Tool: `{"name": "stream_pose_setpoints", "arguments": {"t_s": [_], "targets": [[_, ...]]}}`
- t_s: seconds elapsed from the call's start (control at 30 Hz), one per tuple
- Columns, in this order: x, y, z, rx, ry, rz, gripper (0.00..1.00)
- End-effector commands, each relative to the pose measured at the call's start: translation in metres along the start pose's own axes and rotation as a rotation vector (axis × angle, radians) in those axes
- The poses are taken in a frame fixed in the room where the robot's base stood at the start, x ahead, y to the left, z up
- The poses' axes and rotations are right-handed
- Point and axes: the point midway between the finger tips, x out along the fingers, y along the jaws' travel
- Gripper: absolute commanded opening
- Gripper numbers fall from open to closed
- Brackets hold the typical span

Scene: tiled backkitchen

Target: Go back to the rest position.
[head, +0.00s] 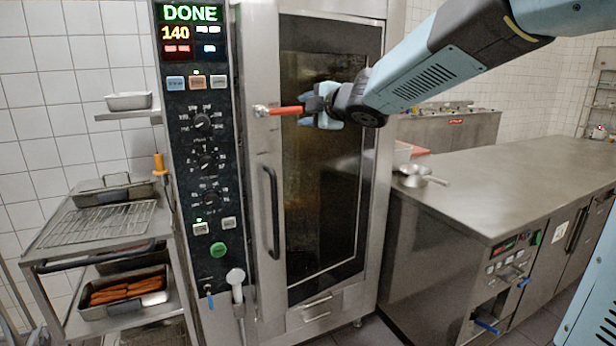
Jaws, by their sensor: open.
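My gripper (314,107) is in front of the upper part of the oven door (330,170), at the end of my arm reaching in from the upper right. Its fingers are open around or just beside the tip of a red door handle (286,111); I cannot tell whether they touch it. The red handle points to the right. The oven door looks closed. The oven's display (190,13) reads DONE and 140.
A steel counter (500,190) with a small pan (415,176) stands at the right. A trolley (45,262) at the left bears a wire rack (98,224) and a tray of sausage-like food (125,290). A hand shower (237,280) hangs on the oven front.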

Motion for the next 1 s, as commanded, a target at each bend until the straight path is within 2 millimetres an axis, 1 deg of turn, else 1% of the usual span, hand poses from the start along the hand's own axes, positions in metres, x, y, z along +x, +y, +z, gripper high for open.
{"name": "stream_pose_setpoints", "arguments": {"t_s": [0.17, 0.27, 0.37, 0.4, 0.47, 0.5, 0.53, 0.57, 0.6, 0.67, 0.7, 0.77, 0.8, 0.9, 1.0], "targets": [[-0.034, 0.001, 0.03, 0.131, -0.158, 0.01, 0.48], [-0.062, -0.004, 0.051, 0.242, -0.275, 0.015, 0.48], [-0.103, -0.015, 0.075, 0.397, -0.42, 0.021, 0.48], [-0.121, -0.023, 0.083, 0.466, -0.481, 0.021, 0.48], [-0.149, -0.036, 0.094, 0.574, -0.567, 0.022, 0.48], [-0.167, -0.045, 0.1, 0.648, -0.621, 0.021, 0.48], [-0.181, -0.054, 0.103, 0.703, -0.661, 0.017, 0.48], [-0.194, -0.062, 0.105, 0.76, -0.697, 0.016, 0.48], [-0.212, -0.075, 0.108, 0.837, -0.747, 0.01, 0.48], [-0.238, -0.095, 0.108, 0.952, -0.815, -0.002, 0.48], [-0.255, -0.109, 0.107, 1.032, -0.857, -0.011, 0.48], [-0.278, -0.13, 0.102, 1.15, -0.915, -0.029, 0.48], [-0.292, -0.144, 0.097, 1.223, -0.949, -0.045, 0.48], [-0.322, -0.176, 0.083, 1.391, -1.018, -0.088, 0.48], [-0.341, -0.199, 0.068, 1.516, -1.06, -0.129, 0.48]]}}
